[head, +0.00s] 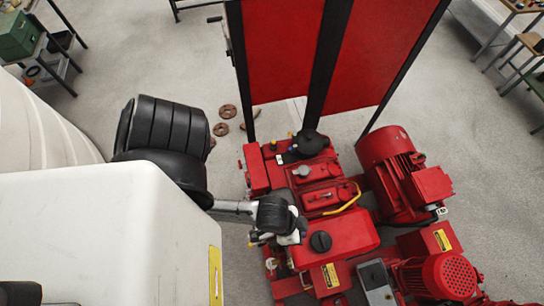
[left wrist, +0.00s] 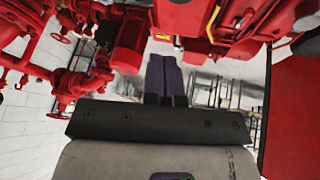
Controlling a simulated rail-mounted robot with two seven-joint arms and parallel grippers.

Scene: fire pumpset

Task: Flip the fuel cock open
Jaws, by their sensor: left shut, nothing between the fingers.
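The fuel cock cannot be made out for certain. In the head view, my left gripper (head: 268,238) is beside the left side of the red engine's tank (head: 340,238), which has a black cap. The wrist hides part of the engine there. In the left wrist view, the left gripper's two dark fingers (left wrist: 165,62) are together with nothing between them. A small yellow part (left wrist: 163,37) on the red engine shows just beyond the fingertips. I cannot tell whether it is the cock or whether the fingers touch it. My right gripper is in neither view.
Red pipes and valves (left wrist: 85,85) fill the left of the wrist view. Brown rings (head: 228,111) lie on the floor. The grey floor left of the engine is mostly clear.

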